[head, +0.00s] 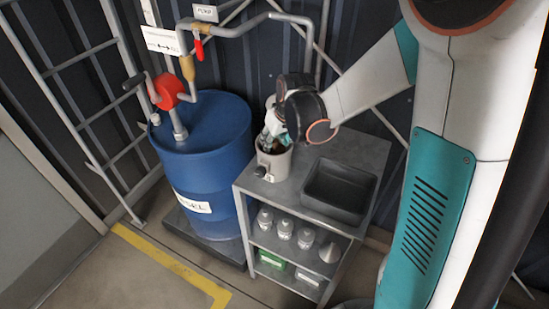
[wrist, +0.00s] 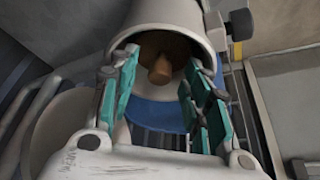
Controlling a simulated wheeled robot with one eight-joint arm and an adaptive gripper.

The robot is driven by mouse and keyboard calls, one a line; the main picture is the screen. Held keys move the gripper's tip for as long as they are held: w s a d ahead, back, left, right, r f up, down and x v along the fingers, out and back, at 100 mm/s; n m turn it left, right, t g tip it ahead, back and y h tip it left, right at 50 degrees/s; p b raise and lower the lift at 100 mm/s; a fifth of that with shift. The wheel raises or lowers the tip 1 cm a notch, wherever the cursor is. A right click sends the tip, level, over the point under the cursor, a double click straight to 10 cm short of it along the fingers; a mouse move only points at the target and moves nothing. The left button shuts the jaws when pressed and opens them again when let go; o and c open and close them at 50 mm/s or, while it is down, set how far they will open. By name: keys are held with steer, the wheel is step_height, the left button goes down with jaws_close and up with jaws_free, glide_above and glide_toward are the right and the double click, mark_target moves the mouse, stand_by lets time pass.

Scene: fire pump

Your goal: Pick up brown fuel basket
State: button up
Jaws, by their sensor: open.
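The brown fuel basket (wrist: 160,70) sits inside a pale round housing (wrist: 160,14) in the wrist view. Only its brown knob and part of its brown top show; the rest is hidden in the dark interior. The housing (head: 274,163) stands on the grey shelf top in the head view. My gripper (wrist: 162,88) is open at the housing's mouth, one teal-padded finger on each side of the knob. A gap shows between the pads and the knob. In the head view my gripper (head: 272,133) hangs over the housing and mostly hides the basket.
A black tray (head: 340,192) lies right of the housing on the shelf unit (head: 250,188). Bottles (head: 284,228) and a funnel (head: 330,252) stand below. A blue drum (head: 205,160) with a red pump (head: 168,90) is close on the left. Pipes run behind.

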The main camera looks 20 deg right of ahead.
jaws_close()
